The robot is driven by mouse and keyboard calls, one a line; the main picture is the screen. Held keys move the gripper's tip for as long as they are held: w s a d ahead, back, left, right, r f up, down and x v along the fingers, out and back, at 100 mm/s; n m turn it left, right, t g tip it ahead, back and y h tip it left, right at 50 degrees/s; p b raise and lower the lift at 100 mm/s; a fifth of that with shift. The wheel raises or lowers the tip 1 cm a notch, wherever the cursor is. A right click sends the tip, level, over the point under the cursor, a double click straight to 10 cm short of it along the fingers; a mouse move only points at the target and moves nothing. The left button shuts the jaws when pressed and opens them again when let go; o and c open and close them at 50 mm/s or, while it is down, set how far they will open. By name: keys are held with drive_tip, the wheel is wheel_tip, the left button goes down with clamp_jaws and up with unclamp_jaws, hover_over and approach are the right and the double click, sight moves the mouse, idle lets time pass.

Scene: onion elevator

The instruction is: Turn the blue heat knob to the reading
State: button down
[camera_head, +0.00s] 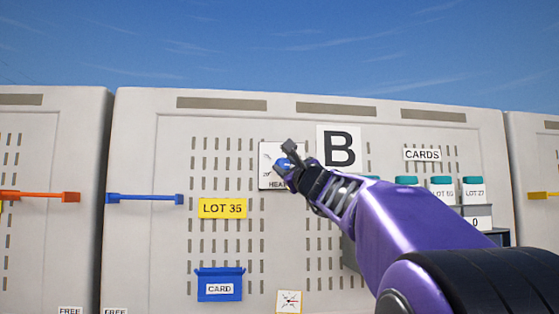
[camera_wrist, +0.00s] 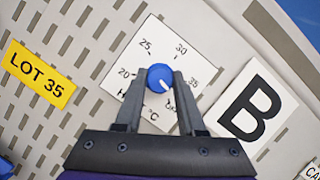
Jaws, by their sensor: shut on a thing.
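The blue heat knob (camera_wrist: 159,77) sits on a white dial plate (camera_wrist: 150,45) marked 20, 25, 30 and 35, with a °C sign. A further mark at the lower right is partly hidden by a finger. The knob's white pointer line points to the lower right, past 35, towards that hidden mark. My gripper (camera_wrist: 159,73) is shut on the knob, one finger on each side.
A yellow LOT 35 label (camera_head: 222,208) is left of the dial, and a B sign (camera_head: 339,148) is right of it. A blue CARD holder (camera_head: 219,285) hangs below. Teal-capped containers (camera_head: 441,182) stand at the right. A blue bar (camera_head: 145,199) sticks out at the left.

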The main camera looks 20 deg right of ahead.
drive_tip(key=n+y+p, duration=0.1)
drive_tip(key=n, duration=0.2)
drive_tip(key=n+g+y, duration=0.1)
drive_tip(key=n, duration=0.1)
drive_tip(key=shift+d+r+n+g+p, duration=0.1)
drive_tip(key=shift+r+n+g+p, duration=0.1)
drive_tip(key=shift+n+g+p, duration=0.15)
drive_tip(key=shift+n+g+y+p, duration=0.5)
drive_tip(key=shift+n+p, duration=0.15)
drive_tip(key=shift+n, duration=1.6)
drive_tip(key=c, duration=0.5)
unclamp_jaws()
drive_tip(key=shift+f, duration=0.1)
